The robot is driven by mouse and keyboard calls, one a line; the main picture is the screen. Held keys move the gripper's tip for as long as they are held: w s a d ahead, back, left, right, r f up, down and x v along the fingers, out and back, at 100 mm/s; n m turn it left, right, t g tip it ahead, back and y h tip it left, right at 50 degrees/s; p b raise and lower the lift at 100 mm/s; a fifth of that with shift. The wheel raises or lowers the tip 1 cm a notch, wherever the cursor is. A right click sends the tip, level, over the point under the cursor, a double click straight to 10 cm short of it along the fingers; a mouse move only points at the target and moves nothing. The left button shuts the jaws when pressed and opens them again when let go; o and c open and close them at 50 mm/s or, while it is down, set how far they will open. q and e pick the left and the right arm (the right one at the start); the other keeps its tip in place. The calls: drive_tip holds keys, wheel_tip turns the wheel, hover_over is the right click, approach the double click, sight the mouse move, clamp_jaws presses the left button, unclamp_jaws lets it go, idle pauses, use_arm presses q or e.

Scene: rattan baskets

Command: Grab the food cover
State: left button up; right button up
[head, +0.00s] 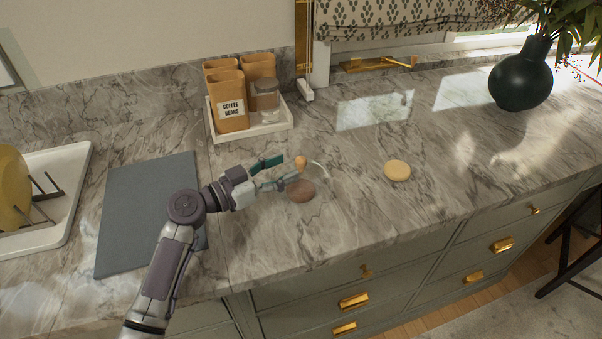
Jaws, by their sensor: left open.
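The food cover (322,172) looks like a clear dome, and only a faint bright arc of its edge shows. A small round orange-tan knob (301,162) sits at its top. A brown round item (301,191) shows on the counter just below the knob, seemingly under or beside the clear cover; I cannot tell which. My left gripper (286,168) is open, its two fingers pointing right with the knob at their tips. I cannot tell whether a finger touches the knob. My right gripper is not in view.
A pale yellow round item (397,171) lies on the marble counter (350,225) to the right. A white tray (252,132) with orange canisters and a jar stands behind. A grey mat (145,215) and dish rack (62,200) are left, a green vase (520,82) far right.

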sight(298, 160)
use_arm(q)
drive_tip(key=p+x, duration=0.2)
drive_tip(key=x, duration=0.2)
drive_tip(key=shift+w+d+r+p, duration=0.15)
drive_tip(key=shift+d+r+p, duration=0.05)
drive_tip(key=shift+r+p, duration=0.2)
drive_tip(key=shift+w+d+f, duration=0.2)
drive_tip(key=shift+d, duration=0.15)
drive_tip(key=shift+a, duration=0.1)
clamp_jaws()
